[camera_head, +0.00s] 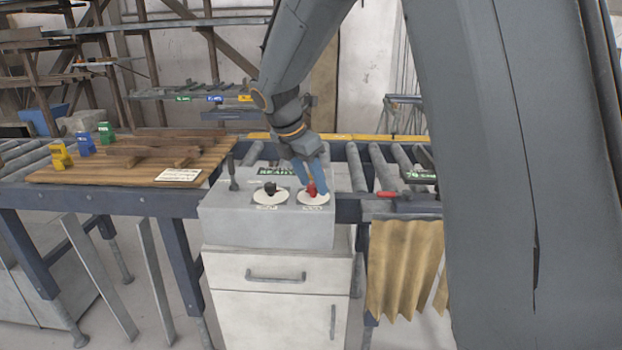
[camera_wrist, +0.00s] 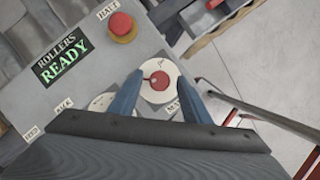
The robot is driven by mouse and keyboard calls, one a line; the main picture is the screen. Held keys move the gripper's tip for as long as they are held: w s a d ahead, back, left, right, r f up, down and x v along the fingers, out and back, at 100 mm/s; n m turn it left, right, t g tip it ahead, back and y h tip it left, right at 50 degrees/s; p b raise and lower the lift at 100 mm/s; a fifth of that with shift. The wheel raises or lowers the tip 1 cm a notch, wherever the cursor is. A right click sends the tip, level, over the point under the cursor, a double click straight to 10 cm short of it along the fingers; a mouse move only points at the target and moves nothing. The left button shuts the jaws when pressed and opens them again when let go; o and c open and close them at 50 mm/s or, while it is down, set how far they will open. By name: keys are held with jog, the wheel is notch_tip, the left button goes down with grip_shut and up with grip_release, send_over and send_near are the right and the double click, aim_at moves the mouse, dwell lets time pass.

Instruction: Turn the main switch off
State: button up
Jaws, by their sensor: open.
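The main switch is a red rotary knob (camera_head: 312,189) on a round white dial at the right of the grey console (camera_head: 225,222). In the wrist view the red knob (camera_wrist: 160,80) has a short pointer toward the picture's left; a label beginning "MA" is partly covered. My gripper (camera_head: 310,180) is over this dial, pointing down. In the wrist view its two blue fingers (camera_wrist: 160,84) stand apart on either side of the knob. I see a gap between fingers and knob; whether either touches is unclear.
A black knob (camera_head: 270,187) on a second dial and a dark upright lever (camera_head: 233,176) are to the left. A red HALT button (camera_wrist: 121,25) and a "ROLLERS READY" display (camera_wrist: 62,65) are close by. A roller conveyor (camera_head: 352,165) runs behind.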

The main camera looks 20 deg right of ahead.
jog(key=c, duration=1)
jog(key=shift+m, duration=0.3)
jog(key=m+p, duration=0.1)
jog(key=m+g+p, duration=0.1)
jog(key=m, duration=0.1)
jog(key=shift+w+m+g+h+p, duration=0.2)
jog(key=shift+m+g+h+p, duration=0.1)
jog(key=m+g, duration=0.1)
jog(key=m, duration=0.1)
jog(key=m+p, duration=0.1)
jog(key=m, duration=0.1)
jog(key=shift+w+m+g, duration=0.15)
jog(key=shift+m+g, duration=0.15)
jog(key=shift+g, duration=0.1)
jog(key=m, duration=0.2)
jog(key=m+g+y+p, duration=0.1)
jog(key=m, duration=0.1)
jog(key=shift+w+d+m+g, duration=0.1)
jog(key=shift+w+m+g, duration=0.05)
jog(key=shift+m+g, duration=0.15)
jog(key=shift+m+g+y, duration=0.4)
jog(key=shift+m+y, duration=0.4)
jog(key=shift+m, duration=1.4)
